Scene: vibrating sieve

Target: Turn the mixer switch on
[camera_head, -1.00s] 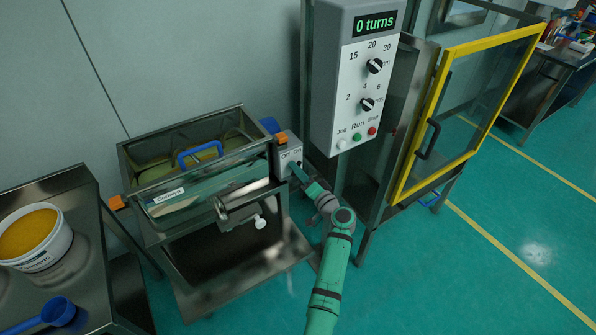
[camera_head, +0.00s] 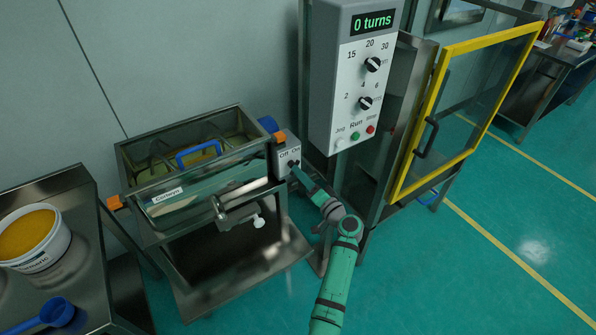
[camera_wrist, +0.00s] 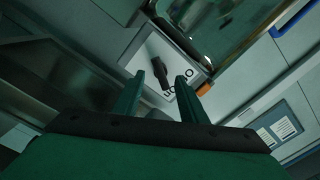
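The mixer switch is a dark knob (camera_wrist: 158,72) on a light grey box (camera_head: 281,157) marked Off and On, at the right end of the steel mixer (camera_head: 160,214). In the wrist view the box face (camera_wrist: 136,62) lies just ahead of my gripper (camera_wrist: 155,92). My gripper's two green fingers stand apart, with the knob showing between and slightly beyond their tips. I cannot tell whether a finger touches the knob. In the head view my gripper (camera_head: 297,170) is at the lower part of the box and covers part of it.
A grey control panel (camera_head: 350,100) reading "0 turns" hangs close to the right of the switch box. A yellow-framed door (camera_head: 440,105) stands further right. A steel table (camera_head: 85,215) with a tub (camera_head: 37,245) and blue scoop (camera_head: 57,312) is at left.

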